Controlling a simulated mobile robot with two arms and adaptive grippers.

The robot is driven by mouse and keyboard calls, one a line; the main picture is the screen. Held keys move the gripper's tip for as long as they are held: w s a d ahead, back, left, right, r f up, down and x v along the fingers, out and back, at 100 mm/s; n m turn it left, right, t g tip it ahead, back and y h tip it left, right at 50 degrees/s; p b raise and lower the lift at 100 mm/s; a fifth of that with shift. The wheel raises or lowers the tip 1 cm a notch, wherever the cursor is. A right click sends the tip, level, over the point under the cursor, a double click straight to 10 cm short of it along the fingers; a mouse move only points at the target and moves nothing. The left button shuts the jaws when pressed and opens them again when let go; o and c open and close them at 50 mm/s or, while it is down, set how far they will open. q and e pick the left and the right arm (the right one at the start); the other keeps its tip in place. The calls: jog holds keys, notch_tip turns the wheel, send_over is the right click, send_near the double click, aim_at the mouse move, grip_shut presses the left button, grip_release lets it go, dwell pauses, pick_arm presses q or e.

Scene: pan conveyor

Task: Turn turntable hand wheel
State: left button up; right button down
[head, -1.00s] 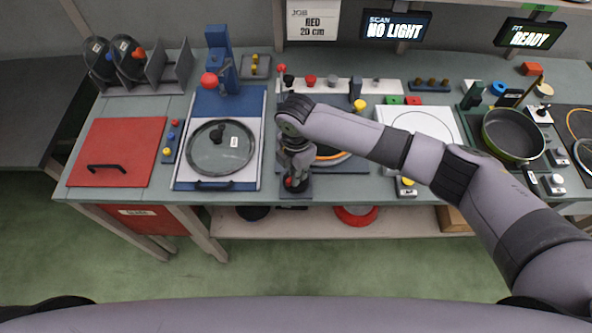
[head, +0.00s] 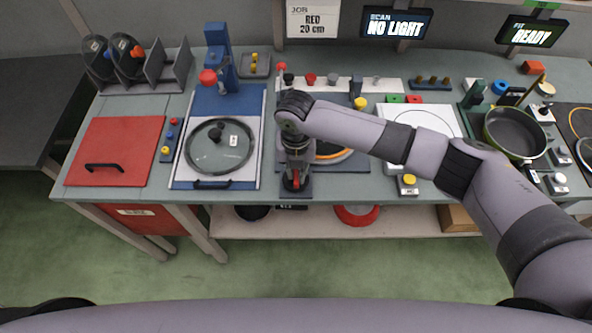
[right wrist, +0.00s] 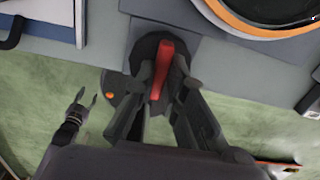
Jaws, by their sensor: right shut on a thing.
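The hand wheel shows as a red grip bar on a dark round hub (right wrist: 160,68), on a grey plate at the table's front edge; it also shows in the head view (head: 296,180). My right gripper (right wrist: 158,82) points down and is shut on the red bar, one finger on each side; in the head view (head: 294,184) it partly hides the wheel. Behind the wheel lies a dark round turntable with an orange rim (right wrist: 262,22), largely hidden by my right arm in the head view. My left gripper (right wrist: 87,98) hangs open and empty past the table edge.
A glass lid (head: 220,150) lies on a blue-and-white plate left of the wheel, beside a red panel (head: 115,145). A small box with a yellow button (head: 409,181) stands to the right. A green pan (head: 513,135) is farther right.

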aim_at(296, 174)
jog(key=shift+n, duration=0.7)
jog(key=c, duration=1.6)
grip_release()
jog(key=shift+c, duration=0.2)
notch_tip(296, 174, up, 12)
